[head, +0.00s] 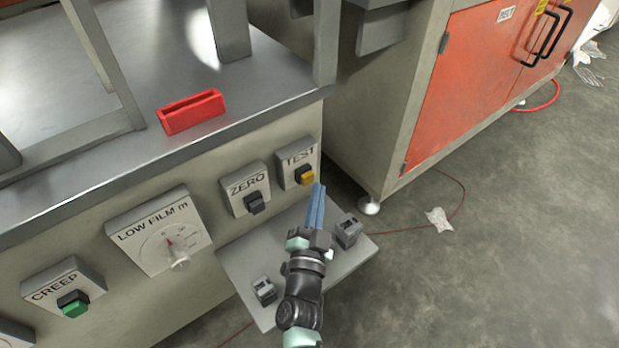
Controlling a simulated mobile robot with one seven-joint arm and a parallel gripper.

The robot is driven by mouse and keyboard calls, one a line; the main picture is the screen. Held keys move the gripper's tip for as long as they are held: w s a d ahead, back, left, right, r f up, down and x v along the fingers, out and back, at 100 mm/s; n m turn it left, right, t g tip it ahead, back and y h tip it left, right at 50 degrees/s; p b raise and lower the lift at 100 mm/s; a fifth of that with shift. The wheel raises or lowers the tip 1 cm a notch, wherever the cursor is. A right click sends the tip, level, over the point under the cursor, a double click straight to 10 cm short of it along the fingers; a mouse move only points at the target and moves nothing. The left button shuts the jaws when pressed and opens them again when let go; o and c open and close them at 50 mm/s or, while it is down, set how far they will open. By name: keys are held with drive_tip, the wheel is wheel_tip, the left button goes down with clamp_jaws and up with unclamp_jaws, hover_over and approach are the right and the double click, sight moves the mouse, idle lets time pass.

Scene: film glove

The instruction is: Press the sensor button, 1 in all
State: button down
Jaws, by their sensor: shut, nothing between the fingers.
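No label in the head view reads "sensor". A panel of labelled boxes faces me. The TEST box (298,158) carries a yellow button (306,180), and the ZERO box (246,184) carries a dark grey one (255,203). The CREEP box (62,286) at the lower left has a green button (75,305). My gripper (318,188) is shut and empty, its blue fingers pointing up the picture. Its tips appear close beside the yellow button; I cannot tell whether they touch it. My arm hides part of the shelf below.
A grey shelf (245,262) juts out below the panel, with small grey blocks (348,230) (264,291) on it. A LOW FILM dial (168,243) sits left of ZERO. A red holder (191,112) stands on the metal top. An orange-doored cabinet (480,80) stands right; floor is open beyond.

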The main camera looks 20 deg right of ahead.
drive_tip(key=shift+s+d, duration=0.3)
drive_tip(key=shift+s, duration=0.5)
drive_tip(key=shift+s+d, duration=0.25)
drive_tip(key=shift+s, duration=0.55)
drive_tip(key=shift+s+d, duration=0.3)
drive_tip(key=shift+s, duration=0.5)
